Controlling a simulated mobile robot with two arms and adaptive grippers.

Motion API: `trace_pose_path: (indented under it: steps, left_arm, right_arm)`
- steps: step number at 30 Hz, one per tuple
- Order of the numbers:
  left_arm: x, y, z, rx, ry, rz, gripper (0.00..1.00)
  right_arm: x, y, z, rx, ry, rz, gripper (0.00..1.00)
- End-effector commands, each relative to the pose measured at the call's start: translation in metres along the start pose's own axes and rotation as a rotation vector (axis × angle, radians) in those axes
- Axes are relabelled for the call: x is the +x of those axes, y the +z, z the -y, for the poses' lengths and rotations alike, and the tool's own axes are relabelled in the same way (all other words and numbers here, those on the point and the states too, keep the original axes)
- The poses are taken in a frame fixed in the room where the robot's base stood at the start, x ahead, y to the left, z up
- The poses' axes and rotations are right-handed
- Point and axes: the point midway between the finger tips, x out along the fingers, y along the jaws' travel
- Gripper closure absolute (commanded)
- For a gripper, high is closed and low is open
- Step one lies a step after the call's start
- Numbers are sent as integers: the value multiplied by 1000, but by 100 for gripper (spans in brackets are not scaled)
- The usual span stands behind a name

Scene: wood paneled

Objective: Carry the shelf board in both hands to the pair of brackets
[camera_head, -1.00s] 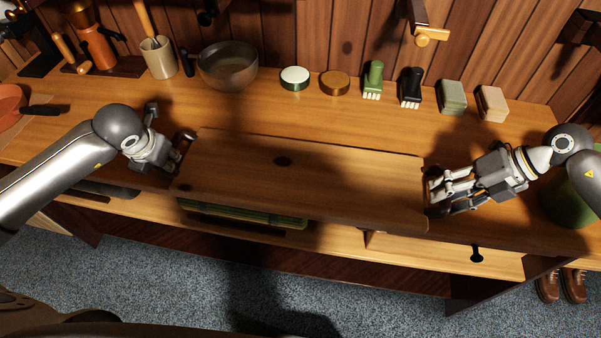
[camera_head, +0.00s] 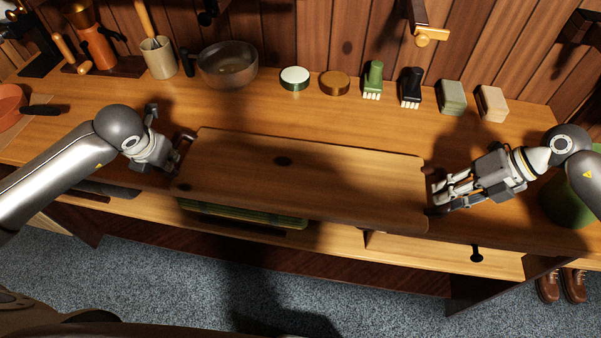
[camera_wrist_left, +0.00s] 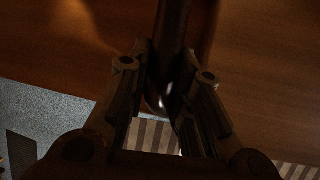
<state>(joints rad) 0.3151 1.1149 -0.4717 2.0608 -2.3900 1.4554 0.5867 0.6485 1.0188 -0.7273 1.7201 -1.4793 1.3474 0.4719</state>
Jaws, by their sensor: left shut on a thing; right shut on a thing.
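The shelf board (camera_head: 300,180) is a long wooden plank with a dark handle at each short end. It lies level over the front of the workbench, and I cannot tell whether it touches the top. My left gripper (camera_head: 177,160) is shut on the handle at the left end; the left wrist view shows the dark bar (camera_wrist_left: 172,45) between its fingers. My right gripper (camera_head: 438,192) is shut on the right-end handle. On the wall are a dark bracket with a light wooden piece (camera_head: 428,36) and a dark fitting (camera_head: 205,14), partly cut off.
Along the back of the workbench (camera_head: 350,125) stand a bowl (camera_head: 228,66), a utensil pot (camera_head: 158,58), two round tins, two brushes (camera_head: 373,80) and two blocks (camera_head: 491,103). A green round object (camera_head: 568,205) stands at the right. The strip behind the board is clear.

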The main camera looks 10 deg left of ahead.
Motion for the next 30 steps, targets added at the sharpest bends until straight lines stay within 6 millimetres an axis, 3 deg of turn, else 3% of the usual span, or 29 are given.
trace_pose_path:
  steps: [17, 30]
  left_arm:
    - [-7, 4, -2, 0, 0, 6, 100]
    - [-34, 15, -8, 0, 1, 6, 100]
  right_arm:
    - [-7, 1, -5, -1, 2, 4, 100]
    - [-32, 1, -21, -1, 3, 5, 100]
